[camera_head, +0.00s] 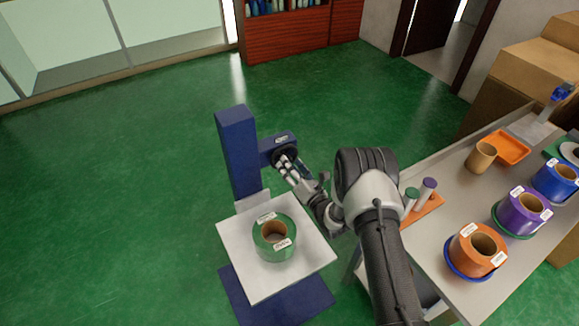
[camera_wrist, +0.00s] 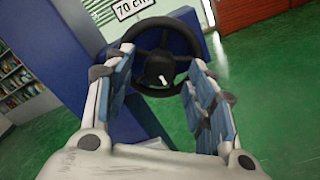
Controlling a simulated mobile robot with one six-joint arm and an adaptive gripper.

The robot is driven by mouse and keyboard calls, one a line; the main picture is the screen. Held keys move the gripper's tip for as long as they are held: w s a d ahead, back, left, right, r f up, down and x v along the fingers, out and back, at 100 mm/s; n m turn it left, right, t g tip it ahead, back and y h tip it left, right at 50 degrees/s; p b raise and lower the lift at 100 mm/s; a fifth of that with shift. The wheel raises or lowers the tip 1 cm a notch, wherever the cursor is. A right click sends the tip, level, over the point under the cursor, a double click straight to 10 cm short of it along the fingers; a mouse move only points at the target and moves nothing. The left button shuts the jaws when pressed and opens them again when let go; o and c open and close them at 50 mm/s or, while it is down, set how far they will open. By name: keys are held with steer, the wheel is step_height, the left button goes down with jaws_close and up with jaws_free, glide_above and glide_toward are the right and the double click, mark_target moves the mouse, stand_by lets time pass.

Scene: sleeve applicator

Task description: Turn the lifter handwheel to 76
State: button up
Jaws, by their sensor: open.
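The lifter is a blue column (camera_head: 237,150) with a side arm that carries the black handwheel (camera_head: 284,157). In the wrist view the handwheel (camera_wrist: 160,58) is a black ring with a dark hub and a small white mark at the hub's lower edge. My gripper (camera_head: 287,165) is at the wheel in the head view. In the wrist view its two blue-padded fingers (camera_wrist: 163,75) are apart, one to each side of the wheel. I cannot tell whether they touch the rim.
A white platform (camera_head: 240,262) on the lifter bears a green roll (camera_head: 274,239). At right, a grey table (camera_head: 432,250) holds orange (camera_head: 470,255), purple (camera_head: 523,210) and blue (camera_head: 556,182) rolls and an orange tray (camera_head: 508,147). Green floor is clear to the left.

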steer(key=shift+x, duration=0.8)
steer(key=shift+c, duration=0.3)
steer(key=c, duration=1)
